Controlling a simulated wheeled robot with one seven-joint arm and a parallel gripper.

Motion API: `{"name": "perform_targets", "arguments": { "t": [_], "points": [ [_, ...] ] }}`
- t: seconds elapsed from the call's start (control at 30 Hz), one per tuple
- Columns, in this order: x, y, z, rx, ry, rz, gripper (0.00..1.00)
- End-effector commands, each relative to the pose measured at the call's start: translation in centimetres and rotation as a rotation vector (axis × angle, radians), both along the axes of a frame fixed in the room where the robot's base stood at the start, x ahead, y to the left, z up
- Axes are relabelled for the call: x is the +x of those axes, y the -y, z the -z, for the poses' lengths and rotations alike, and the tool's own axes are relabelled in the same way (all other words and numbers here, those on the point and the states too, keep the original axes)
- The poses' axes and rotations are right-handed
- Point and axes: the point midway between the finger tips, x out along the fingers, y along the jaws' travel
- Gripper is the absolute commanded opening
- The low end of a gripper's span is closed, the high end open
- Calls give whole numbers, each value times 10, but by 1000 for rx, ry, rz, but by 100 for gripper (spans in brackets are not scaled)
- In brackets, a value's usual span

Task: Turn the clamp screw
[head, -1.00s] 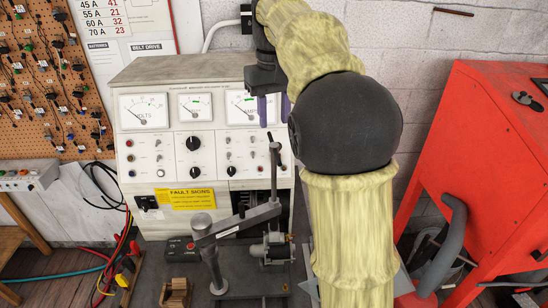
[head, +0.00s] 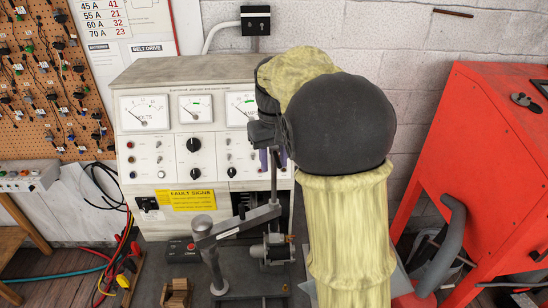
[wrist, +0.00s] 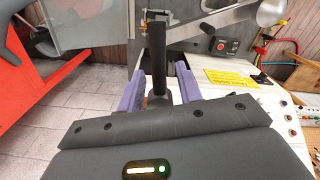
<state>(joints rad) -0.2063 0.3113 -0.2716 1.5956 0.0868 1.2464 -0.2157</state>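The clamp screw (head: 274,190) is a dark upright rod at the end of the grey swing arm (head: 235,225), above the small alternator (head: 272,250). In the wrist view the screw (wrist: 159,60) is a dark bar lying between the lines of my two purple fingers. My gripper (head: 270,160) is at the screw's top end in the head view, and its body partly hides that end. In the wrist view my gripper (wrist: 159,88) is open, with a gap on each side of the bar. I cannot tell whether a finger touches it.
The test bench (head: 150,80) with meters and knobs stands behind. A silver-capped post (head: 202,225) carries the swing arm, with a red button box (head: 183,250) beside it. A wooden block (head: 177,292) lies in front. A red cabinet (head: 490,150) stands at right.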

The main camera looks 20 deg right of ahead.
Motion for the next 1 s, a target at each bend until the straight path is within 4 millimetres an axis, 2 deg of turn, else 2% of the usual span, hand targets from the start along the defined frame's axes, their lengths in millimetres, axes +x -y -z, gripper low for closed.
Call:
{"name": "perform_targets", "arguments": {
  "t": [0.1,0.27,0.3,0.67,1.0],
  "points": [
    [0,0,0,0,0,0,35],
    [0,0,0,0,0,0,4],
    [0,0,0,0,0,0,0],
    [0,0,-1,1,0,-26,0],
    [0,1,-2,1,0,-182,0]
  ]
}}
